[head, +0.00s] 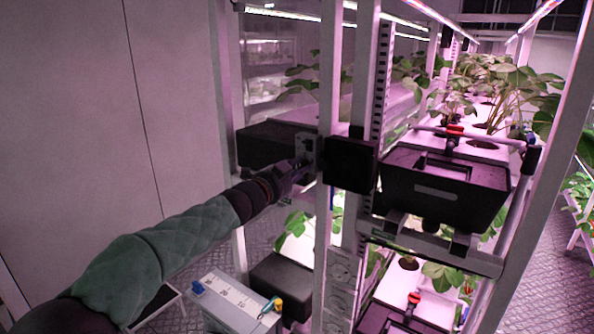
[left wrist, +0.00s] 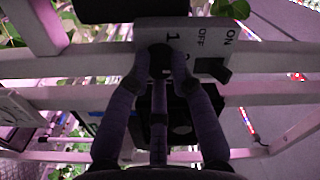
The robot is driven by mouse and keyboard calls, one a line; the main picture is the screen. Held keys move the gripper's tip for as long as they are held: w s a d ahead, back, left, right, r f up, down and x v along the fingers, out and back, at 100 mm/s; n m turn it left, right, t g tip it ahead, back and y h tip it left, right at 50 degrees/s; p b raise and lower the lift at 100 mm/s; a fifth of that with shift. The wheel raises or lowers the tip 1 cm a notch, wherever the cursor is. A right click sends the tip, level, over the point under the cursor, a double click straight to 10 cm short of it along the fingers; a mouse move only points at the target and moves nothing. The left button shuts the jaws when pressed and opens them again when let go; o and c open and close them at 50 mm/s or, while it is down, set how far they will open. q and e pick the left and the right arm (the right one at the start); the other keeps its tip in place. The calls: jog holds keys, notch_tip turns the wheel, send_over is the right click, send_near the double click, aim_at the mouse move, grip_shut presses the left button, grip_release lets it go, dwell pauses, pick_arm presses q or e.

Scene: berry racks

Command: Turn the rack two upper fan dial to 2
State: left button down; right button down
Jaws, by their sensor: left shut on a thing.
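The fan control box (left wrist: 180,30) is a pale plate in the left wrist view, marked with ON, OFF and 1; a further mark is partly covered. It shows as a small grey box on the rack post in the head view (head: 306,145). The dark round dial (left wrist: 160,58) sits on it, mostly covered by my fingers, so its pointer cannot be read. My left gripper (left wrist: 162,72) is shut on the dial. In the head view my left gripper (head: 302,172) reaches the post from the left. My right gripper is not in view.
A dark switch (left wrist: 213,70) is beside the dial. A black box (head: 350,165) is on the post to the right. A black planter tub (head: 445,190) with plants stands farther right. A grey box (head: 238,303) with small coloured parts stands below my arm.

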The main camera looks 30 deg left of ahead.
pick_arm(q)
jog(key=shift+r, duration=0.15)
jog(key=c, duration=1.1)
grip_release()
jog(key=shift+d, duration=0.1)
jog(key=shift+s, duration=0.1)
jog(key=s, duration=1.1)
jog(key=shift+s+a+f, duration=0.2)
jog(key=shift+s+a, duration=0.2)
